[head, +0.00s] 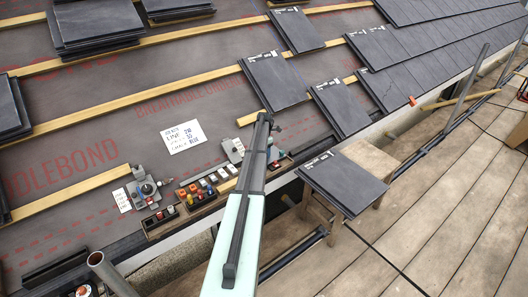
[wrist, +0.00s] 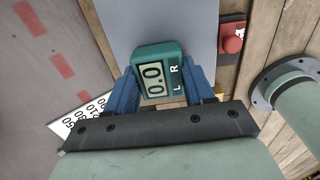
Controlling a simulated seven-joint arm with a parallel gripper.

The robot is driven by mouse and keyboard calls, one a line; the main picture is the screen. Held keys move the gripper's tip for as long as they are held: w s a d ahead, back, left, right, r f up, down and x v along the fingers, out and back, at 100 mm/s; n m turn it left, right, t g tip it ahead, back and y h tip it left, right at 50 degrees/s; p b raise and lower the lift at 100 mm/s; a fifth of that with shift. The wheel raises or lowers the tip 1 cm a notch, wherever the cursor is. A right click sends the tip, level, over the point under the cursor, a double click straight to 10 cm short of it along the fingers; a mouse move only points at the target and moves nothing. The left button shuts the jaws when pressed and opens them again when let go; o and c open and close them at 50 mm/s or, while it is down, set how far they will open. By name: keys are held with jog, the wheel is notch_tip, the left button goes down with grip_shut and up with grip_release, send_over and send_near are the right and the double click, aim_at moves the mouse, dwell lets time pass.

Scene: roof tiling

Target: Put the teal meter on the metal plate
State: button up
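The teal meter (wrist: 158,72) shows in the wrist view, with a display reading 0.0 and the letters L and R on its face. My gripper (wrist: 162,88) has its blue fingers against both sides of the meter and looks shut on it. A smooth blue-grey plate (wrist: 150,22), which looks like the metal plate, lies behind and beyond the meter. I cannot tell whether the meter touches it.
A red button (wrist: 232,42) on a box sits right of the plate, over wooden boards. A printed number card (wrist: 88,112) lies at left. In the head view, a row of coloured switches (head: 207,188) and a dial device (head: 146,188) lie left of my arm; a slate-topped stool (head: 345,182) stands right.

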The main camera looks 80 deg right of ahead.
jog(key=o, duration=0.4)
jog(key=shift+o, duration=0.2)
notch_tip(320, 180, up, 12)
dwell(0.5)
jog(key=shift+r, duration=0.1)
